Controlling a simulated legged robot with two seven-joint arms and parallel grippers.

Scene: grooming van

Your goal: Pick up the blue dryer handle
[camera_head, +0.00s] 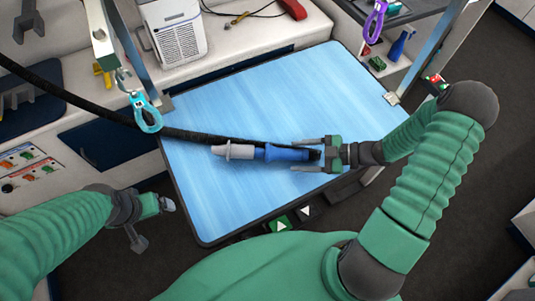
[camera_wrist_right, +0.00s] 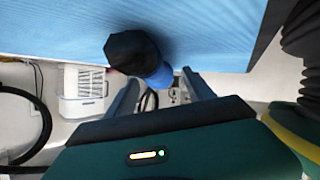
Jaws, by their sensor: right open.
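The blue dryer handle (camera_head: 285,153) lies on the light-blue table top, with a grey nozzle (camera_head: 236,152) at its left end and a dark end at its right. My right gripper (camera_head: 298,155) is open, with its fingers on either side of the handle's right part, not closed on it. In the right wrist view the blue handle (camera_wrist_right: 160,76) shows partly behind its black end, between the spread fingers (camera_wrist_right: 162,88). Contact cannot be told. My left gripper (camera_head: 160,207) is left of the table's near corner, away from the handle; its jaws are unclear.
The table (camera_head: 250,95) is otherwise mostly bare. A black hose (camera_head: 80,98) runs from the left across its left edge. A turquoise loop (camera_head: 147,115) hangs by a metal post at that edge. A white vented unit (camera_head: 175,32) stands behind; dark floor lies right.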

